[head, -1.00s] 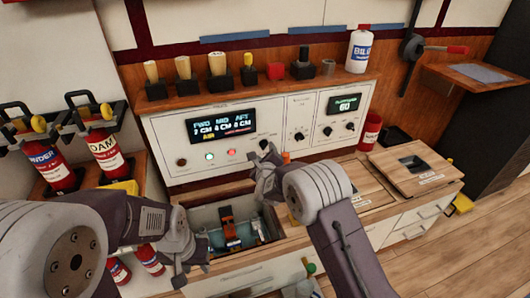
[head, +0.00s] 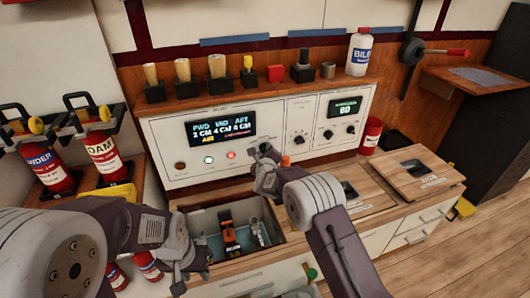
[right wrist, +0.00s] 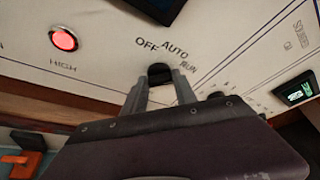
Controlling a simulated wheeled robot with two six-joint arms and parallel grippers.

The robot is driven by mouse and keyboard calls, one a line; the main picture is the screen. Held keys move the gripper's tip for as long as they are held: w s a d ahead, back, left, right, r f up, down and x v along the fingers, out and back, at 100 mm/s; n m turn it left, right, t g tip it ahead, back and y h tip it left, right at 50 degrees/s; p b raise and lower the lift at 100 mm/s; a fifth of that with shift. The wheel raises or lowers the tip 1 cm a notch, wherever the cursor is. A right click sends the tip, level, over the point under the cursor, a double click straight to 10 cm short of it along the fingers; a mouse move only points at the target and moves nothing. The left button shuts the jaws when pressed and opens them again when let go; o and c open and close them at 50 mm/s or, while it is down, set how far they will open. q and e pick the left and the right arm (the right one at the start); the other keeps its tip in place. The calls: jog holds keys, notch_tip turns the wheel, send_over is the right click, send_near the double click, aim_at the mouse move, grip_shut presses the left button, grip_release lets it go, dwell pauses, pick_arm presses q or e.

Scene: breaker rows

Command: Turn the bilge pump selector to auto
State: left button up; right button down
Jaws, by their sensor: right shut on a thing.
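The bilge pump selector is a black knob (right wrist: 160,73) on the white panel (head: 212,168). In the right wrist view it sits below the printed words OFF, AUTO and RUN. My right gripper (right wrist: 159,82) is shut on the knob, one finger on each side. Its pointer mark cannot be made out, so its setting is unclear. In the head view my right gripper (head: 263,161) is at the panel and covers most of the knob. My left gripper (head: 190,272) hangs low at the left, in front of the counter, away from the panel; its fingers are not clear.
A lit red HIGH lamp (right wrist: 64,39) is left of the knob. A level display (head: 222,129) sits above. Fire extinguishers (head: 47,165) stand at the left; a white bottle (head: 359,52) is on the shelf.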

jog(key=n, duration=0.2)
jog(key=n+t+h+b, duration=0.1)
jog(key=shift+a+f+n+t+b, duration=0.15)
jog(key=shift+f+n+t+b, duration=0.15)
jog(key=shift+f+n, duration=0.1)
jog(key=shift+n+t+h+b, duration=0.4)
jog(key=shift+n+t+b, duration=0.4)
jog(key=shift+n+b, duration=0.7)
jog(key=shift+n, duration=0.3)
jog(key=c, duration=1)
grip_release()
